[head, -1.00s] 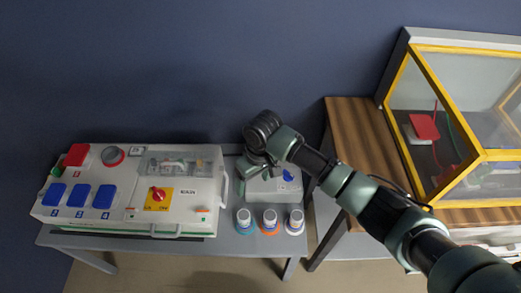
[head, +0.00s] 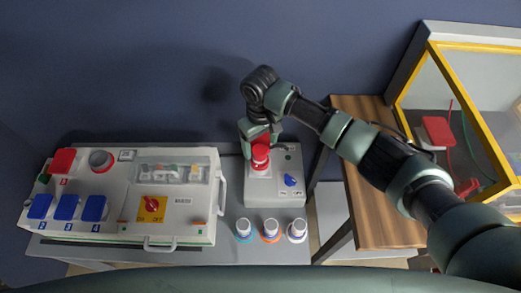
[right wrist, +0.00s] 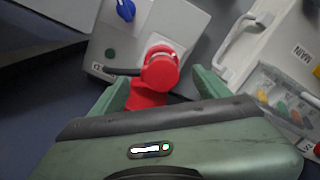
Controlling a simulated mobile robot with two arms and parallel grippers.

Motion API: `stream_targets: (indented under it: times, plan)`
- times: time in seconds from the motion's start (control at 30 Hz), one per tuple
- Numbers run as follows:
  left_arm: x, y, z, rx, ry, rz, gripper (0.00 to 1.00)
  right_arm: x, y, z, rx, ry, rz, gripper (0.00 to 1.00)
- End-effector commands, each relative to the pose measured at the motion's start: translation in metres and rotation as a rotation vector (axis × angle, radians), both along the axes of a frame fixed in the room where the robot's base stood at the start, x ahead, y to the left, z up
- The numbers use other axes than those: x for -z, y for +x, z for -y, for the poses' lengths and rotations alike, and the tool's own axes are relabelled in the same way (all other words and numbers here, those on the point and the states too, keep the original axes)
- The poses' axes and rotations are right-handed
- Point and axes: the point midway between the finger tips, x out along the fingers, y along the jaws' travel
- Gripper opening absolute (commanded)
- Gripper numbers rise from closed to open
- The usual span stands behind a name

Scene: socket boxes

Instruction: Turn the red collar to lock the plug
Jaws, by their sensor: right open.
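The red plug with its collar (head: 260,155) stands on the light grey socket box (head: 262,198). In the right wrist view the red collar (right wrist: 160,72) shows near the middle, with a dark bar or cable reaching left from it. My right gripper (head: 258,138) points down at the red part from behind. In the right wrist view my right gripper (right wrist: 159,76) is open, with one finger on each side of the red part and gaps visible; its depth relative to the collar is hard to tell. My left gripper is not in view.
The socket box has a blue knob (head: 291,180). A larger white panel box (head: 120,228) with blue and red covers stands left, close by. Several small capped bottles, one orange-ringed (head: 270,231), stand in front. A yellow-framed case (head: 470,120) sits on the wooden table at right.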

Motion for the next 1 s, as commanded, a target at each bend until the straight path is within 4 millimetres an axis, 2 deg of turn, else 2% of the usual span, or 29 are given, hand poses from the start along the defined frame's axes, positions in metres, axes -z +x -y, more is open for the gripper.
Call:
stream_targets:
  times: [0.3, 0.4, 0.57, 0.83, 1.0]
  plan:
    - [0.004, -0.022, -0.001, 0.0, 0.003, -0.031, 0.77, 0.049, -0.001, 0.001, 0.001, -0.004, -0.003, 0.76]
    - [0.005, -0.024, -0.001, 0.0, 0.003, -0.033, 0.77, 0.062, -0.001, 0.0, 0.001, -0.002, -0.003, 0.76]
    - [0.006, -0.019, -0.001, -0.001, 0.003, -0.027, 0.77, 0.073, -0.001, 0.0, 0.0, 0.0, -0.002, 0.76]
    - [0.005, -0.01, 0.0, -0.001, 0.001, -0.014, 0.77, 0.074, -0.001, 0.0, 0.0, -0.001, -0.001, 0.76]
    - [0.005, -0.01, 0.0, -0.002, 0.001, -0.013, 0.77, 0.074, -0.001, 0.0, 0.0, -0.001, -0.002, 0.29]
